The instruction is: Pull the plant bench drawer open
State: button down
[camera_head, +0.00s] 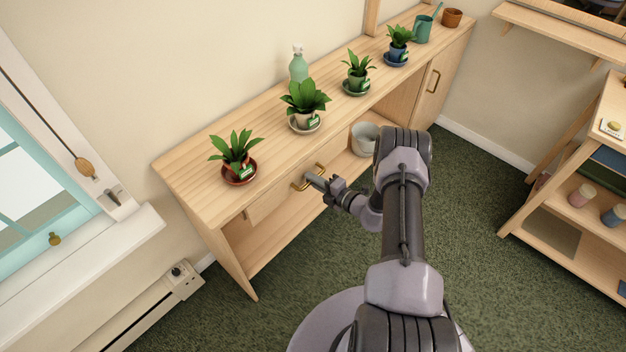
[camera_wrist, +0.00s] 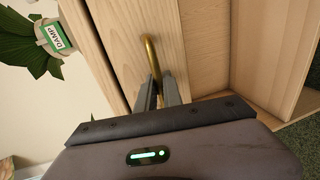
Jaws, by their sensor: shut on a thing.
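The plant bench (camera_head: 190,150) is a long pale wood unit along the wall. Its drawer (camera_head: 268,204) sits under the top board, with a brass bar handle (camera_head: 298,186). My gripper (camera_head: 313,180) is at the handle, reaching in from the right. In the wrist view the brass handle (camera_wrist: 151,56) passes between the fingers of my gripper (camera_wrist: 160,92), which are shut on it. The wooden drawer front (camera_wrist: 145,28) fills the area behind the handle.
Several potted plants (camera_head: 305,98) stand on the bench top, with a green bottle (camera_head: 298,66) and a watering can (camera_head: 423,28). A pale pot (camera_head: 364,139) is on the lower shelf. Green carpet (camera_head: 255,325) in front is clear. A shelf rack (camera_head: 566,190) stands at right.

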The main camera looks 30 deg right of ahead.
dwell(0.3)
jog(key=f+v, duration=0.2)
jog(key=v, duration=0.8)
jog(key=s+f+v, duration=0.1)
jog(key=f+v, duration=0.1)
jog(key=v, duration=0.9)
jog(key=shift+s+d+f, duration=0.2)
jog(key=shift+s, duration=0.05)
jog(key=c, duration=1.5)
grip_release()
jog(key=p+v, duration=0.3)
jog(key=v, duration=1.4)
jog(key=shift+s, duration=0.25)
